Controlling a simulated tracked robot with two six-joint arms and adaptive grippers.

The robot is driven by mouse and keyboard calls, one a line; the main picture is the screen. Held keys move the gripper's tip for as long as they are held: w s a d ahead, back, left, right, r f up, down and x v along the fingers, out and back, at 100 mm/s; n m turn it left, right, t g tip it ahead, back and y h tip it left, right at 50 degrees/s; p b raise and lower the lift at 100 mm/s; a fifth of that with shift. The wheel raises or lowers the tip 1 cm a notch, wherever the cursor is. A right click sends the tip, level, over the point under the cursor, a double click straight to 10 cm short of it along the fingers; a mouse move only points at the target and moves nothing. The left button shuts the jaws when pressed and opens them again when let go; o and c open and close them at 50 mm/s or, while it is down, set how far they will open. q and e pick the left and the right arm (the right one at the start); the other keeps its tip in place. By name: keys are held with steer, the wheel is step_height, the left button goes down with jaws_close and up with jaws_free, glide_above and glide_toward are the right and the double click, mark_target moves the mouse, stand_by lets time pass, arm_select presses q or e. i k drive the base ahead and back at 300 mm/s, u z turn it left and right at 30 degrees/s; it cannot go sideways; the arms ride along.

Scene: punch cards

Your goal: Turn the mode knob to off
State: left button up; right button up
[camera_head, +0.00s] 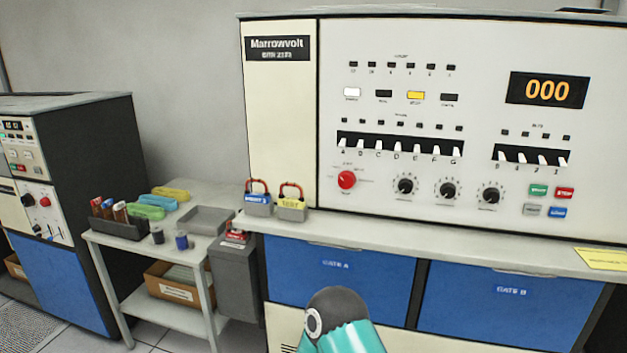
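A red knob (347,180) sits on the white front panel (480,95) of the large machine, below the left end of a row of white switches. Neither gripper is in view. Only a teal and dark grey link of my arm shows at the bottom centre, in front of the machine's lower part.
A side table (200,260) with a grey tray (206,220) stands left. Space before the panel is clear.

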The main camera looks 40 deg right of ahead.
mark_target(346, 179)
steer(key=z, duration=0.4)
steer(key=i, duration=1.15)
steer(key=z, duration=0.35)
steer(key=k, duration=0.9)
steer(key=z, duration=0.2)
steer(key=i, duration=0.9)
steer(key=u, duration=0.1)
